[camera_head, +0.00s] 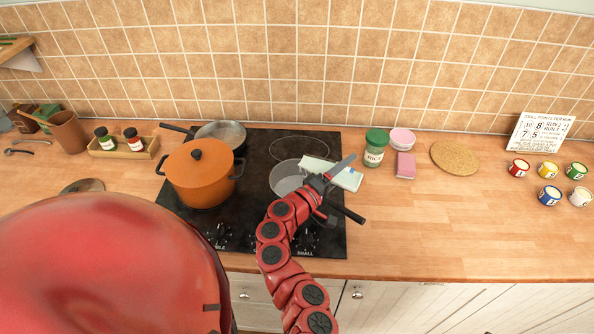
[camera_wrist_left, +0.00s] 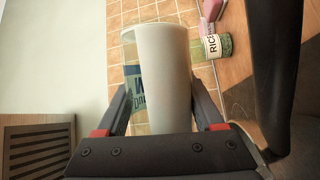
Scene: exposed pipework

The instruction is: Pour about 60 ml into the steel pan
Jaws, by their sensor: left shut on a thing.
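A round pan with a pale grey metallic inside (camera_head: 287,180) sits on the front right of the hob, its dark handle pointing right. My left gripper (camera_head: 331,180) is over the right side of this pan. It is shut on a pale container with blue lettering (camera_head: 349,179), which lies nearly level in the head view, its left end over the pan's far right edge. In the left wrist view the container (camera_wrist_left: 168,75) stands between the fingers, whitish in front. Its opening and contents cannot be made out, and no stream shows. My right gripper is out of view.
An orange pot (camera_head: 201,178) and another pan (camera_head: 221,133) stand on the hob's left side. A green-lidded rice jar (camera_head: 375,150), pink bowls (camera_head: 402,138) and a pink block (camera_head: 405,166) are just right. Further right lie a cork mat (camera_head: 455,156) and several small colored pots.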

